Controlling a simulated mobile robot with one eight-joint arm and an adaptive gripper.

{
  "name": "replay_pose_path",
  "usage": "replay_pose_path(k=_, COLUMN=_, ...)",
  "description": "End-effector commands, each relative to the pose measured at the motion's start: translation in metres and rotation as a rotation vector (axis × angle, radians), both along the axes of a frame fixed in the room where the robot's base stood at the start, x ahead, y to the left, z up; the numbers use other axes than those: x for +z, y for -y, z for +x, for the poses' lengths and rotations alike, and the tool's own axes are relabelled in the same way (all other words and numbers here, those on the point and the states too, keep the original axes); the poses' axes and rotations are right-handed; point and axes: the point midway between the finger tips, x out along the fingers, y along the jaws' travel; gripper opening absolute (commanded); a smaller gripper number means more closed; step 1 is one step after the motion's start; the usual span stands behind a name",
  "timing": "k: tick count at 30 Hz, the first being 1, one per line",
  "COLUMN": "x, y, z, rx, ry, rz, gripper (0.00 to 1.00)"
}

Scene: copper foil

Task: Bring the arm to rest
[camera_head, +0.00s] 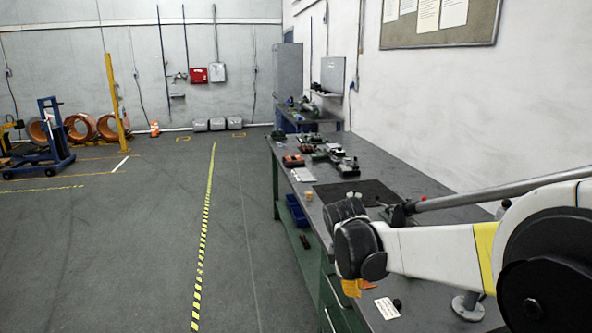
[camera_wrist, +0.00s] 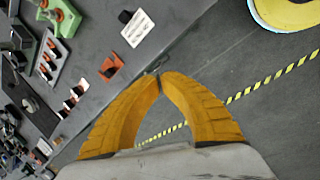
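My arm reaches in from the right of the head view, over the near part of the grey workbench (camera_head: 432,310). My gripper (camera_head: 351,290) hangs at the bench's left edge, mostly hidden behind the dark wrist joint. In the wrist view its two curved orange fingers (camera_wrist: 160,76) meet at the tips. Only floor shows between the fingers, and they hold nothing.
A dark mat (camera_head: 355,193) and several tools lie farther back. The floor (camera_head: 130,240) left of the bench is clear.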

Motion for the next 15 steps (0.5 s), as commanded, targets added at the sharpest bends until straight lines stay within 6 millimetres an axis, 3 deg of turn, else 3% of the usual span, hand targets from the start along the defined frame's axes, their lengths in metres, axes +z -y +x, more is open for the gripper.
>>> replay_pose_path(k=3, x=0.036, y=0.014, z=-0.041, rx=-0.170, ry=0.090, rz=0.094, gripper=0.00)
replay_pose_path(k=6, x=0.057, y=0.022, z=-0.076, rx=-0.319, ry=0.164, rz=0.182, gripper=0.00)
replay_pose_path(k=10, x=0.074, y=0.031, z=-0.123, rx=-0.516, ry=0.252, rz=0.304, gripper=0.00)
replay_pose_path(k=15, x=0.079, y=0.038, z=-0.182, rx=-0.768, ry=0.355, rz=0.473, gripper=0.00)
